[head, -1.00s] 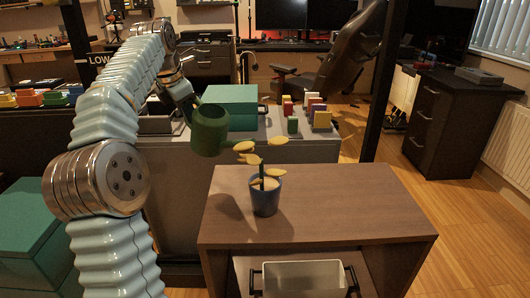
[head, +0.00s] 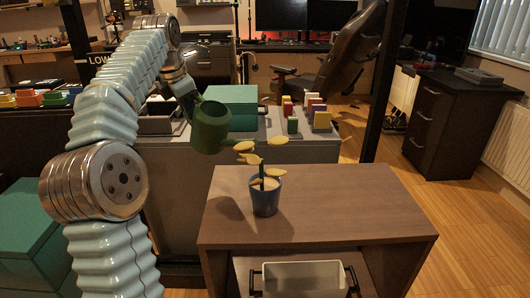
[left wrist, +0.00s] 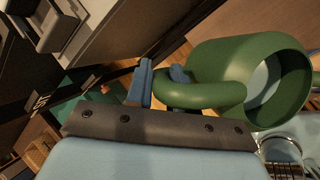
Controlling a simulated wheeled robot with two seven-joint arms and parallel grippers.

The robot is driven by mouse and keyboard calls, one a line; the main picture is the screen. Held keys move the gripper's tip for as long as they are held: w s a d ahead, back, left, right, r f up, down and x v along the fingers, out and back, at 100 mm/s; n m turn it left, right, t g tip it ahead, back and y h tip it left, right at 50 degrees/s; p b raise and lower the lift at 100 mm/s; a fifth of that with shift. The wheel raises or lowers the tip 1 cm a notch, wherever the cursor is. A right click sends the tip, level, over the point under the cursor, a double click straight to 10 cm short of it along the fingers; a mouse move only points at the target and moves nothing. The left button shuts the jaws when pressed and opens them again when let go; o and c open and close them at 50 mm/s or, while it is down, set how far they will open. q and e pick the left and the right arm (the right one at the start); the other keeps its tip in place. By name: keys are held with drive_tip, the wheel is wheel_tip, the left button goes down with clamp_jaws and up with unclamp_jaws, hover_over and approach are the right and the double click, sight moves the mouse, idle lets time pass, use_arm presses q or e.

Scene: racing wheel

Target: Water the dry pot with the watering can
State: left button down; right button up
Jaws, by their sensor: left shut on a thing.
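The green watering can (head: 210,128) is in the air, tilted with its spout side to the right, above and left of the potted plant. My left gripper (head: 188,98) is shut on its handle; in the left wrist view the fingers (left wrist: 162,84) close on the green handle, and the can (left wrist: 225,62) shows its open top with a pale inside. The blue pot (head: 265,202) stands upright on the brown table, with pale soil and a plant with drooping yellow leaves (head: 273,171). The can's spout end is close to the upper yellow leaves; contact cannot be told. My right gripper is not in view.
The brown table (head: 345,213) is otherwise clear on top. A white bin (head: 303,279) sits on its lower shelf. Behind, a grey counter holds a green box (head: 229,95) and several small coloured blocks (head: 320,119). A black chair (head: 350,50) stands further back.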

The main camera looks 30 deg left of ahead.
use_arm(q)
drive_tip(key=shift+d+r+y+b, duration=0.4)
drive_tip(key=shift+d+r, duration=0.2)
drive_tip(key=shift+r, duration=0.25)
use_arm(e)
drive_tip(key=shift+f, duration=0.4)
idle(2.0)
use_arm(q)
drive_tip(key=shift+s+a, duration=0.1)
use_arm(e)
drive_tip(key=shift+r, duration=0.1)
